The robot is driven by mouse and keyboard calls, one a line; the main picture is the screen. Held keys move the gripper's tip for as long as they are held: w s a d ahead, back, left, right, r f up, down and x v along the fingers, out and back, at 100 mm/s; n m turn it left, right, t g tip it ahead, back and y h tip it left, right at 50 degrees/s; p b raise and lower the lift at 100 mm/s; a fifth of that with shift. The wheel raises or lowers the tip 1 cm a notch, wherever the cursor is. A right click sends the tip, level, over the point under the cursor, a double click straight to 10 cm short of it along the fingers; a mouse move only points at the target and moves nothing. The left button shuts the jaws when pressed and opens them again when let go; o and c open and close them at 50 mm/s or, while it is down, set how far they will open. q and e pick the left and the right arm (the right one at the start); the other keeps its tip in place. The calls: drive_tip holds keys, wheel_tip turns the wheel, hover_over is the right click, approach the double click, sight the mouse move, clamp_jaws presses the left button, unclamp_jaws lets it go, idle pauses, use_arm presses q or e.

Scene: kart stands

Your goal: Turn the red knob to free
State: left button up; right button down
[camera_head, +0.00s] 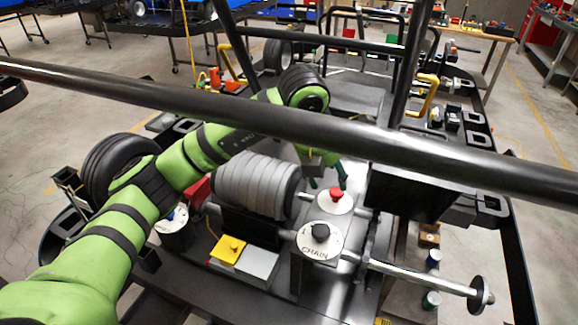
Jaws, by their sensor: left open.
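The red knob (336,194) sits on a round white dial plate (333,204) in the middle of the kart. The dial's lettering is too small to read. My green left arm reaches in from the left and bends down toward the knob. My left gripper (328,184) is open just behind and above the red knob, with one dark finger to its left and one close to its back right side. I cannot tell whether a finger touches it. My right gripper is not in view.
A grey ribbed cylinder (256,185) lies to the left. A thick black frame bar (300,130) crosses the whole view. A metal axle (420,278) runs to the right, and a yellow block (228,249) sits front left.

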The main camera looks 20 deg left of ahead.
sight(336, 191)
use_arm(q)
drive_tip(key=p+x, duration=0.2)
drive_tip(key=x, duration=0.1)
drive_tip(key=p+x, duration=0.1)
drive_tip(key=x, duration=0.1)
drive_tip(key=shift+w+d+r, duration=0.1)
drive_tip(key=shift+d, duration=0.15)
drive_tip(key=shift+d+f, duration=0.15)
drive_tip(key=shift+f, duration=0.15)
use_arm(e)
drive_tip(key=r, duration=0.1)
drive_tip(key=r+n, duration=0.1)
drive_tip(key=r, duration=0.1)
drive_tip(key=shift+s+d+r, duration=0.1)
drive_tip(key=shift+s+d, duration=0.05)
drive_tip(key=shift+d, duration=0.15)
use_arm(q)
clamp_jaws()
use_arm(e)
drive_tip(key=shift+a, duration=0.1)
